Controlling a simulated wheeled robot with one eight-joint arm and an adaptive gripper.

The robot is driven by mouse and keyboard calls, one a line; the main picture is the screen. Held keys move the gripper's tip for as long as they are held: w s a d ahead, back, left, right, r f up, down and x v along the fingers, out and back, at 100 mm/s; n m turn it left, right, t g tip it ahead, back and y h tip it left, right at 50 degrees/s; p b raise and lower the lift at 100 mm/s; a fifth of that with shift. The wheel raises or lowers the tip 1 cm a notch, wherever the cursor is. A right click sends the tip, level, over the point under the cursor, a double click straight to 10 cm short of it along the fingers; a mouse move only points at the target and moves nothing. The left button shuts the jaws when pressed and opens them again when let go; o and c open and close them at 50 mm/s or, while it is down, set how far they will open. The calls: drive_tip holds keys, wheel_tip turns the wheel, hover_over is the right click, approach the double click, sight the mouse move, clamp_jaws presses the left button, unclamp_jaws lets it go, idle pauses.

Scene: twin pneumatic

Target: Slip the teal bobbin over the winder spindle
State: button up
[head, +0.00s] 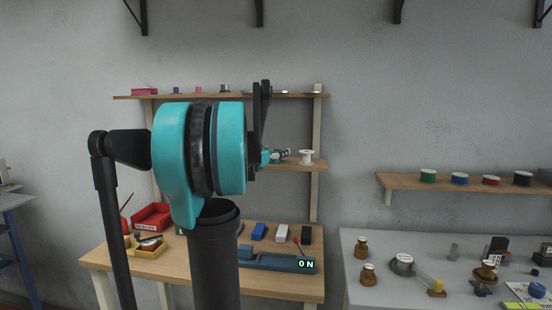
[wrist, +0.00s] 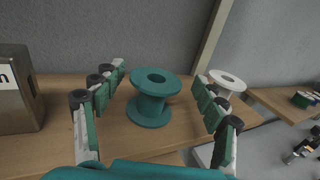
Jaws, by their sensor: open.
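The teal bobbin (wrist: 152,106) stands upright on a wooden shelf in the wrist view, its flanged top and centre hole showing. My gripper (wrist: 159,78) is open, with one finger to the left of the bobbin and one to the right. Gaps show on both sides, and I see no contact. In the head view my gripper (head: 279,156) is at the middle shelf, small and partly behind my arm; I cannot make out the teal bobbin there. I cannot tell for sure which fitting on the grey table at the right is the winder spindle.
A white bobbin (wrist: 228,80) stands close by the right finger; it also shows in the head view (head: 307,157). A labelled metallic box (wrist: 18,92) is on the left. The grey table (head: 372,293) holds several small parts. A right shelf (head: 400,183) holds coloured spools.

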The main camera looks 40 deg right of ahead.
drive_tip(key=x, duration=0.5)
drive_tip(key=shift+w+f, duration=0.1)
drive_tip(key=shift+w, duration=0.15)
drive_tip(key=c, duration=1.2)
drive_tip(key=shift+c, duration=0.2)
